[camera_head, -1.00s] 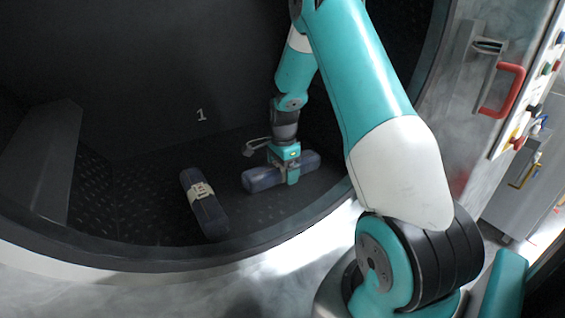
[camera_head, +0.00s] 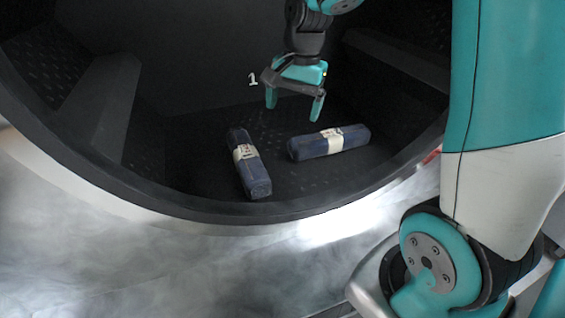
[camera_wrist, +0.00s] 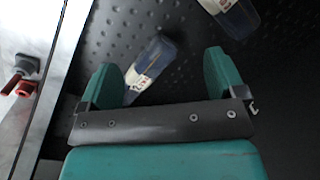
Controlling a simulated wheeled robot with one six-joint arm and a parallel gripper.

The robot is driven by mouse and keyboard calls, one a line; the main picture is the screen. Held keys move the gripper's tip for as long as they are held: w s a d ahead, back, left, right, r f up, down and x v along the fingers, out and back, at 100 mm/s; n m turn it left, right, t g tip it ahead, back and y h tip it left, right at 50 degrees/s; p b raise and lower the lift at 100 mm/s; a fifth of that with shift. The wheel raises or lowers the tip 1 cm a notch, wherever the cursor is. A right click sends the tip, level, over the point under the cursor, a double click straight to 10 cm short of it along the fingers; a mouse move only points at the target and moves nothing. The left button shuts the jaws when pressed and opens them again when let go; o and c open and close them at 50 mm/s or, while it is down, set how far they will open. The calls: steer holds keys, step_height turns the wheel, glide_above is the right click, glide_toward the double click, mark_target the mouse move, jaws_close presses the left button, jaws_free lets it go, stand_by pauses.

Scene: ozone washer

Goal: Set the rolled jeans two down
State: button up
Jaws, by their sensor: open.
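Two dark blue rolled jeans with pale labels lie on the floor of the dark drum. The right roll (camera_head: 307,146) lies nearly crosswise, and the left roll (camera_head: 256,179) points toward the drum's front rim. My gripper (camera_head: 294,108) is open and empty, raised above and behind the rolls and touching neither. In the wrist view, one roll (camera_wrist: 165,53) shows beyond and between the open fingers (camera_wrist: 165,82). Another roll (camera_wrist: 240,20) is partly cut off at the top right. Which roll counts as number two I cannot tell; the label print is too small.
The drum's front rim (camera_head: 290,211) curves across below the rolls. Dark raised ribs stand at the left (camera_head: 110,98) and right (camera_head: 400,62) of the drum. A white number 1 (camera_head: 253,79) marks the back wall. The drum floor around the rolls is clear.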

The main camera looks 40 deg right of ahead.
steer(key=s+a+r+n+y, duration=0.2)
steer(key=s+a+n+y, duration=0.1)
steer(key=s+a+n, duration=1.5)
steer(key=shift+s+a+r+g, duration=0.4)
steer(key=shift+s+a, duration=0.35)
steer(key=shift+s, duration=0.5)
steer(key=shift+c, duration=0.4)
